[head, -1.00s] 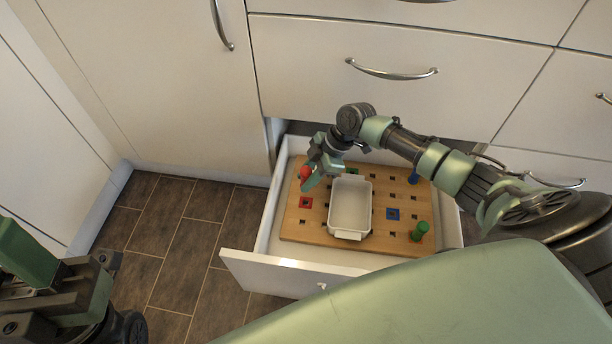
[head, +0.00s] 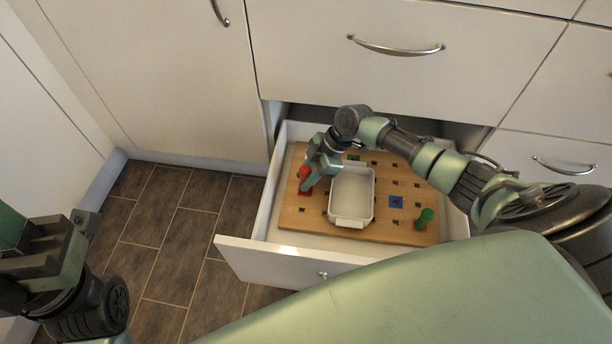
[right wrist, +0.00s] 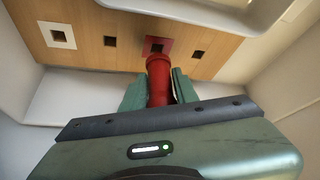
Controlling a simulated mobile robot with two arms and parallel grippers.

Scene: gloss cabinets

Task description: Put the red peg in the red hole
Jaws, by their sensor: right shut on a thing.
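The red peg (head: 304,174) is held by my right gripper (head: 311,178) above the far-left part of the wooden pegboard (head: 290,222). In the right wrist view the peg (right wrist: 158,80) is between the two green fingers of my right gripper (right wrist: 159,92). The red square with the red hole (right wrist: 158,44) lies just beyond the peg's end, and dark hole still shows there. In the head view the red square (head: 306,191) is right below the peg. My left gripper (head: 60,255) is at the lower left, over the floor, cut by the frame; its opening is unclear.
The pegboard lies in an open white drawer (head: 270,257). A white tray (head: 349,222) sits on the board, right of the peg. A green peg (head: 425,218) stands at the right, near a blue square (head: 396,202). A green square (head: 354,158) is behind the tray.

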